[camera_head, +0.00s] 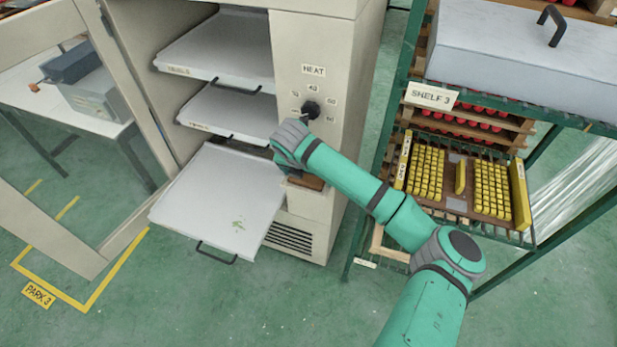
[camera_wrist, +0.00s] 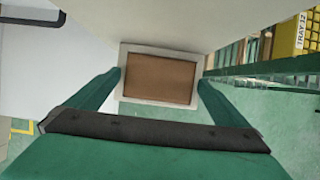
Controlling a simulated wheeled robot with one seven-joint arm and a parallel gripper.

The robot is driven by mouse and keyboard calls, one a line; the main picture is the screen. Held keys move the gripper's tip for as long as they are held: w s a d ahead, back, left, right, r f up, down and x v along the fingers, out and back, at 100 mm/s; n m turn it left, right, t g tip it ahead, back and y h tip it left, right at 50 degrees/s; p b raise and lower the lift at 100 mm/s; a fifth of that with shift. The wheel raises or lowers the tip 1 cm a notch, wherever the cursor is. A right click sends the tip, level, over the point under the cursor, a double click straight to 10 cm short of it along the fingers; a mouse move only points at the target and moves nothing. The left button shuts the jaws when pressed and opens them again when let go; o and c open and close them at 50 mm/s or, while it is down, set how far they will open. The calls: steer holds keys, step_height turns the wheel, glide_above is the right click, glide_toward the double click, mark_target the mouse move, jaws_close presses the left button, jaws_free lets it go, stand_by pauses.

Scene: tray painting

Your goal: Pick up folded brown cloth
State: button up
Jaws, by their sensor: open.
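A flat brown rectangle, which looks like the folded brown cloth (camera_wrist: 158,78), lies inside a pale rectangular rim (camera_wrist: 158,48) in the wrist view. In the head view a small part of the brown cloth (camera_head: 308,182) shows at the cabinet front, just below my gripper (camera_head: 289,168); my wrist hides the rest. In the wrist view my gripper (camera_wrist: 160,86) is open, with one teal finger at the left of the rim and one at the right. Nothing is seen held between the fingers. I cannot tell whether the fingers touch the rim.
The pale cabinet (camera_head: 345,60) has a HEAT dial (camera_head: 311,109) just above my wrist. A pulled-out tray (camera_head: 222,200) lies close to the left of my gripper. A green rack (camera_head: 400,110) with yellow blocks (camera_head: 426,172) stands at right. An open door (camera_head: 60,190) is at left.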

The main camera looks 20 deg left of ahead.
mark_target(307, 177)
steer(key=c, duration=1)
steer(key=shift+r, duration=0.45)
step_height(307, 177, up, 2)
steer(key=shift+r, duration=0.1)
steer(key=s+d+r, duration=0.1)
steer(key=s+r, duration=0.2)
steer(key=s, duration=0.1)
steer(key=s+d+r, duration=0.2)
steer(key=s+r, duration=0.1)
steer(key=s, duration=0.1)
steer(key=s+d+r, duration=0.2)
steer(key=s+r, duration=0.2)
steer(key=s, duration=0.1)
